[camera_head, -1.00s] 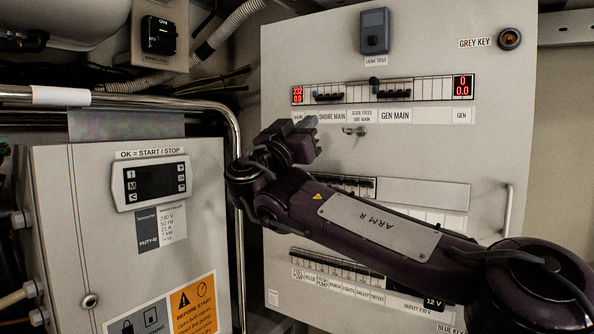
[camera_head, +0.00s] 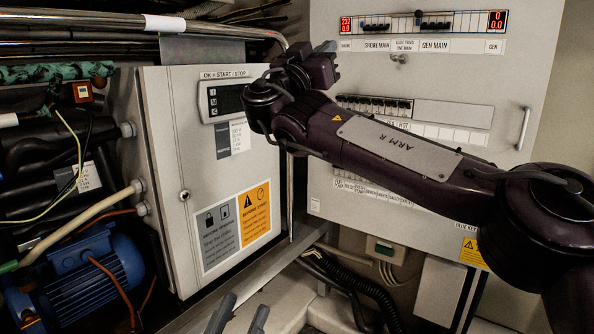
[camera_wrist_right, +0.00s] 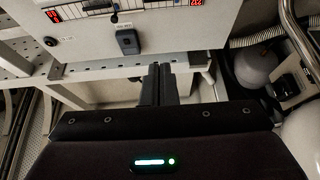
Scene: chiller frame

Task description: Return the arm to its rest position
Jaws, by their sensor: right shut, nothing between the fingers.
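My right arm (camera_head: 395,147), dark purple and labelled ARM R, reaches from the lower right across the front of the grey switch panel (camera_head: 545,60). Its gripper (camera_head: 328,47) is in front of the panel's left edge, near the SHORE MAIN label. In the right wrist view the two dark fingers (camera_wrist_right: 159,70) are together with nothing between them. The panel shows upside down there, beyond the fingertips. My left gripper (camera_head: 246,304) shows at the bottom of the head view, its two grey fingers apart and empty; the rest of it is out of frame.
The grey control box (camera_head: 157,140) stands left of the panel, with a metal rail (camera_head: 120,24) above it. A blue motor (camera_head: 85,270) is at lower left. Black corrugated hose (camera_head: 350,285) runs below the panel. The wrist view shows a LEAK TEST switch (camera_wrist_right: 128,41).

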